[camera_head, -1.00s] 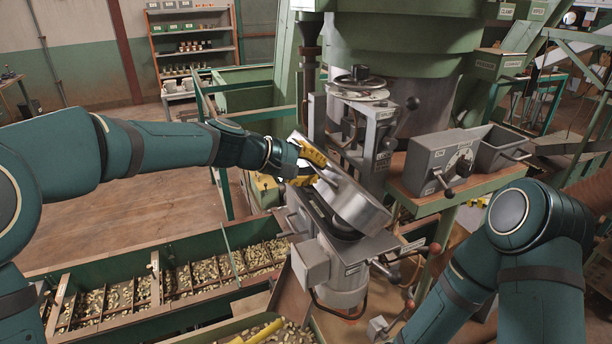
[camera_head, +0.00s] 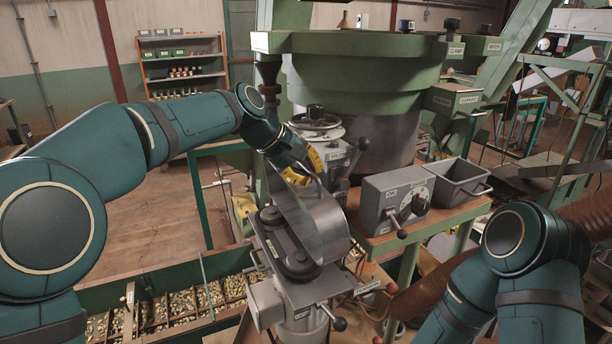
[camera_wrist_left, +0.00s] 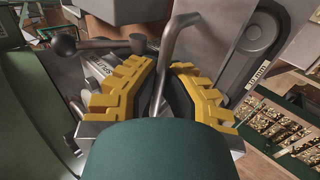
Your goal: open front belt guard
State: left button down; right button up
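The front belt guard (camera_head: 322,228) is a curved grey metal cover on the machine in the head view. It stands tilted up on its side, and the belt drive (camera_head: 285,240) with its round pulleys is uncovered beside it. My left gripper (camera_head: 310,168), with yellow fingers, is at the guard's upper end. In the left wrist view the bent metal handle (camera_wrist_left: 176,35) runs between the yellow fingers (camera_wrist_left: 163,75), which are closed around it. A pulley (camera_wrist_left: 262,32) shows at upper right there. My right arm is at lower right in the head view; its gripper is not visible.
A grey control box (camera_head: 395,203) and an open grey bin (camera_head: 460,182) stand on the shelf to the right. A large green hopper (camera_head: 365,70) rises behind. A trough of nuts (camera_head: 175,308) lies at lower left. Open floor shows at left.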

pick_arm(q)
jog(key=shift+w+d+r+g+y, duration=0.1)
jog(key=shift+w+d+r+y, duration=0.15)
jog(key=shift+d, duration=0.2)
jog(key=shift+w+d+r+g+y, duration=0.1)
jog(key=shift+w+d+y, duration=0.05)
jog(key=shift+d+y, duration=0.25)
jog(key=shift+w+d+r+g+y, duration=0.1)
jog(key=shift+w+d+r+y, duration=0.15)
jog(key=shift+d, duration=0.25)
pick_arm(e)
jog(key=shift+w+d+r, duration=0.1)
jog(key=shift+w+d, duration=0.05)
jog(key=shift+d, duration=0.25)
pick_arm(q)
jog(key=c, duration=1.1)
grip_release()
jog(key=shift+s+a, duration=0.1)
jog(key=shift+o, duration=0.2)
jog(key=shift+f, duration=0.15)
jog(key=v, duration=1.2)
pick_arm(e)
jog(key=shift+a, duration=0.1)
